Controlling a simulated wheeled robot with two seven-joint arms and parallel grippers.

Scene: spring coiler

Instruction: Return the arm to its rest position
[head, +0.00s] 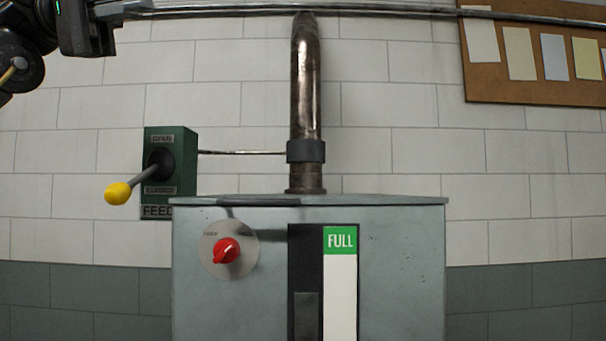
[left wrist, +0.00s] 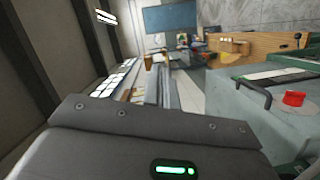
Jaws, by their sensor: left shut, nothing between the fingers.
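My left arm comes in at the upper left of the head view. Its gripper (head: 122,10) is high up against the wall, above and left of the grey machine cabinet (head: 400,260). The gripper is shut and empty, clear of the lever and the cabinet. In the left wrist view the dark gripper housing (left wrist: 130,145) with a green light fills the lower part, and the fingertips are hidden. My right gripper is not in view.
A green feed box (head: 185,145) with a yellow-knobbed lever (head: 118,193) is on the wall. The cabinet has a red knob (head: 226,250) and a green FULL label (head: 340,241). A vertical pipe (head: 305,90) rises from its top. A cork board (head: 540,90) hangs upper right.

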